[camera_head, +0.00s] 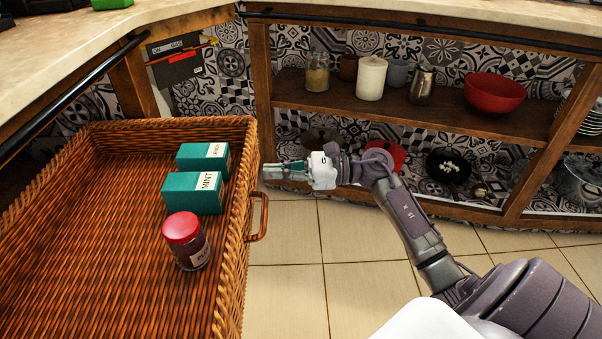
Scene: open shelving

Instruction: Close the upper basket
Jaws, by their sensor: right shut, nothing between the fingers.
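The wicker basket (90,262) is at the left of the head view, slid out from under the counter, with its near lower part cut off by the frame. Its loop handle (262,218) is on its right wall. Inside stand two teal boxes, one marked MINT (192,193) and another (203,158) behind it, and a jar with a red lid (187,241). My right gripper (268,172) is shut and empty. Its fingertips point left, close to the outer right wall of the basket and above the handle. I cannot tell whether they touch the wall. My left gripper is not in view.
Open shelving (430,112) stands at the back right with a red bowl (494,93), a white candle (371,78) and a metal jug (422,86). A stone counter (60,42) runs above the basket. The tiled floor (290,275) right of the basket is clear.

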